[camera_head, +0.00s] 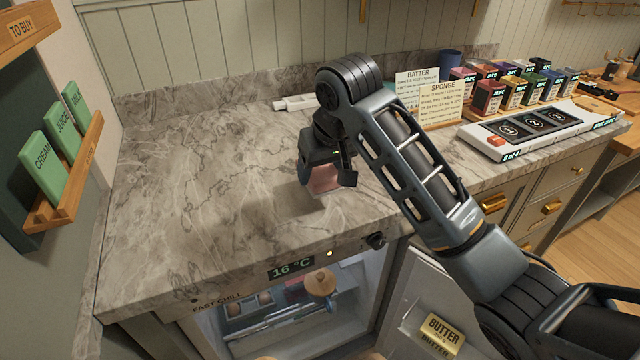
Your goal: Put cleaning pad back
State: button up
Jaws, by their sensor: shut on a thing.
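My gripper (328,187) points down over the marble counter, left of the sign cards. It is shut on a pale pink block-like thing (321,178), probably the cleaning pad; its shape is partly hidden by the fingers. I cannot tell whether it touches the counter or hangs just above it. A white thing (293,103) lies on the counter near the back wall, partly hidden behind my arm. No clear holder for the pad can be made out.
The marble counter (190,190) is clear on the left. Below it a chiller (285,312) stands open, its door (440,290) swung out. To the right are sign cards (441,104), several small coloured boxes (489,97) and a white numbered panel (540,132).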

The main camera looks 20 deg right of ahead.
jog(key=shift+w+a+f, duration=0.1)
jog(key=shift+a+f, duration=0.1)
jog(key=shift+f+p, duration=0.3)
jog(key=shift+f, duration=1.7)
jog(key=o, duration=0.9)
jog(key=shift+f, duration=0.1)
jog(key=shift+o, duration=0.2)
jog(key=p+v, duration=0.1)
jog(key=v, duration=1.1)
